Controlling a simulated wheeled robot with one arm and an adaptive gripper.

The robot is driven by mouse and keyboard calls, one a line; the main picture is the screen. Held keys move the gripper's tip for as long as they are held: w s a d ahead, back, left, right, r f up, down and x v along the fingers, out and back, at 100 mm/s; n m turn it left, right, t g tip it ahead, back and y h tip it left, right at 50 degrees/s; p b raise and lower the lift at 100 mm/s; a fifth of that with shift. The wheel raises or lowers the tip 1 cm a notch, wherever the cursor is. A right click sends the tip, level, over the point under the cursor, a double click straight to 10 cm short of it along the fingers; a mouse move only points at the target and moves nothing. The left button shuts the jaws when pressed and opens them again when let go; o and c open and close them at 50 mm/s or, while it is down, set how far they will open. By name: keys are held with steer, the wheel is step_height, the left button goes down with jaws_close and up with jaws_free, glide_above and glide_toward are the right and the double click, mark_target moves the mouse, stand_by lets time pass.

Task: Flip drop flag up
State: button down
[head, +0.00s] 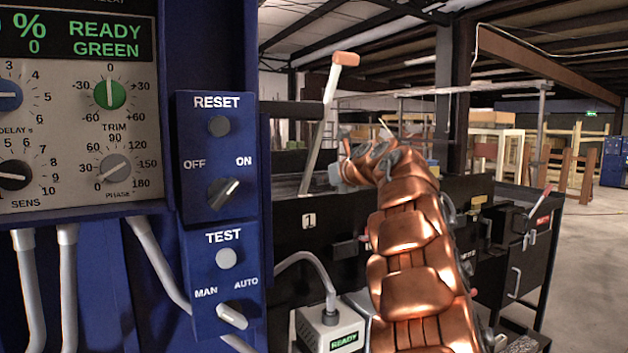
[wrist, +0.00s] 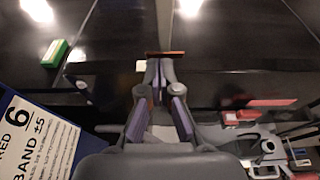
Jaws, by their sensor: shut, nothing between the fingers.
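A pale lever arm with an orange end (head: 345,58), which looks like the drop flag, stands up steeply behind the control boxes in the head view. It leans a little to the right at the top. My gripper (wrist: 160,68) is shut and empty, with its fingertips together in the wrist view. A thin orange-brown bar (wrist: 166,54) crosses just beyond the fingertips; I cannot tell if it touches them or is part of the flag. In the head view my copper arm reaches toward the lever's lower part, and the fingers are mostly hidden.
The blue control panel (head: 218,295) with RESET and TEST controls fills the left. A white READY box (head: 330,330) with a cable stands below. Black conveyor housing (head: 300,225) lies behind my arm. A green block (wrist: 54,53) is on the dark surface. Open floor is at right.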

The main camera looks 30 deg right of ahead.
mark_target(308, 185)
steer(key=p+x, duration=0.1)
steer(key=x, duration=0.2)
steer(key=d+p+x, duration=0.1)
steer(key=x, duration=0.1)
steer(key=shift+w+d+f+p, duration=0.1)
steer(key=shift+w+d+p, duration=0.15)
steer(key=shift+w+p, duration=0.1)
steer(key=shift+p+x, duration=0.6)
steer(key=shift+x, duration=0.7)
steer(key=shift+f, duration=0.1)
